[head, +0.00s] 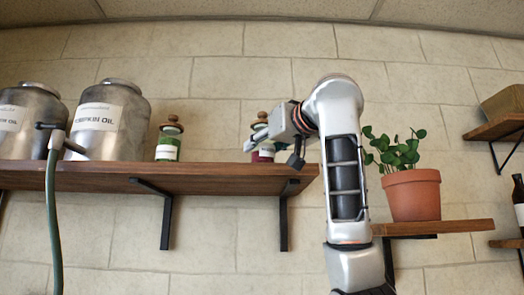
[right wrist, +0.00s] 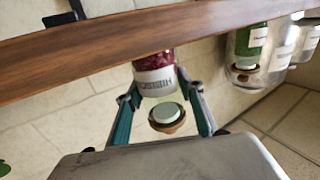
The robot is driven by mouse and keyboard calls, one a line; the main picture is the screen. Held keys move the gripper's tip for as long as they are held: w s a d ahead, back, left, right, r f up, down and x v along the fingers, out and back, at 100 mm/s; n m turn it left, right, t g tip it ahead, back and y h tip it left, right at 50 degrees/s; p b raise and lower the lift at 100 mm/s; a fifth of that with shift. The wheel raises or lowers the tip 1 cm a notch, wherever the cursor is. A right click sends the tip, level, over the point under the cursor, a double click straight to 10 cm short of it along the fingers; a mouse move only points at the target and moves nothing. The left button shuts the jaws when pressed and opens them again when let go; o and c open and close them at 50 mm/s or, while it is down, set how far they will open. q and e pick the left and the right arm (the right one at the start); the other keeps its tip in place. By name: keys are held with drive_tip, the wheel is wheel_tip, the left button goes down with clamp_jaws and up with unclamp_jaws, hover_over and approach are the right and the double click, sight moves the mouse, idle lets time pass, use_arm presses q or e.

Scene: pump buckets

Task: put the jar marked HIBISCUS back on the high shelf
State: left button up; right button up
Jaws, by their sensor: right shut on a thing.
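The HIBISCUS jar (right wrist: 155,76) has dark red contents, a white label and a round wooden lid. In the right wrist view it appears upside down between the fingers of my right gripper (right wrist: 160,94), which is shut on it. In the head view the jar (head: 263,153) is partly hidden behind my right gripper (head: 272,147), at the right end of the high wooden shelf (head: 150,176). Its bottom is level with the shelf top; I cannot tell whether it touches. My left gripper is not in view.
A jar with green contents (head: 168,142) and two metal canisters (head: 110,118) stand left on the shelf. A green hose (head: 54,220) hangs in front. A potted plant (head: 412,193) stands on a lower shelf at right. Shelf room shows between the two jars.

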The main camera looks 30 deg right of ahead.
drive_tip(key=shift+s+r, duration=0.1)
drive_tip(key=shift+s, duration=0.05)
drive_tip(key=o, duration=1.2)
drive_tip(key=shift+o, duration=0.8)
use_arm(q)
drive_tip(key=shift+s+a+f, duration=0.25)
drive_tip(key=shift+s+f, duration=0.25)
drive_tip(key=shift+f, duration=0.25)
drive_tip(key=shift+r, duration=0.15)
